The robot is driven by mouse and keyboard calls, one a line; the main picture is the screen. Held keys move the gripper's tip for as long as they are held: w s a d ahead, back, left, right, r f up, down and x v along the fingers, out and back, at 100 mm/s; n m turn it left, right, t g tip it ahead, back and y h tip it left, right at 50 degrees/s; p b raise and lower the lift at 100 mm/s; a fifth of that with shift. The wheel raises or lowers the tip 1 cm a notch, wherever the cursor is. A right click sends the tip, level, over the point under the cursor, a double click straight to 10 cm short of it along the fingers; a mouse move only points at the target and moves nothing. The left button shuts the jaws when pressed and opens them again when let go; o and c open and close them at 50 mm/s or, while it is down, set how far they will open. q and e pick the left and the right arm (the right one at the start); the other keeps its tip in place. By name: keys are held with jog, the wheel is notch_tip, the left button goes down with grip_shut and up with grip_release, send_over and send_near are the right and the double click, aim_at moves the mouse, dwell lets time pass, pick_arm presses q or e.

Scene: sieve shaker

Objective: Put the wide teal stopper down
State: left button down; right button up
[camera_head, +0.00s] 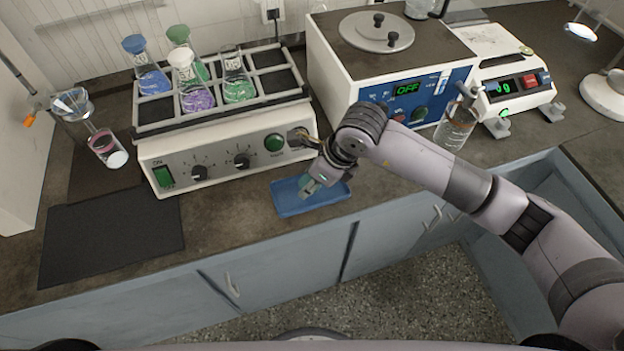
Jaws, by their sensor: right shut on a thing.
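The teal stopper (307,184) is in the jaws of my right gripper (315,178), low over the blue tray (303,209). The gripper points down and hides part of the stopper and of the tray's right end. I cannot tell whether the stopper touches the tray floor. The tray lies on the dark counter in front of the shaker. My left gripper is not in view.
Behind the tray stands the shaker (220,153), holding several flasks, including an unstoppered green one (238,85). Right of it are a heating bath (335,58), a clear bottle (455,128) and a balance (515,90). A dark mat (110,235) lies on the left.

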jog(key=shift+f, duration=0.35)
jog(key=shift+f, duration=0.1)
jog(key=shift+f, duration=0.15)
jog(key=o, duration=0.9)
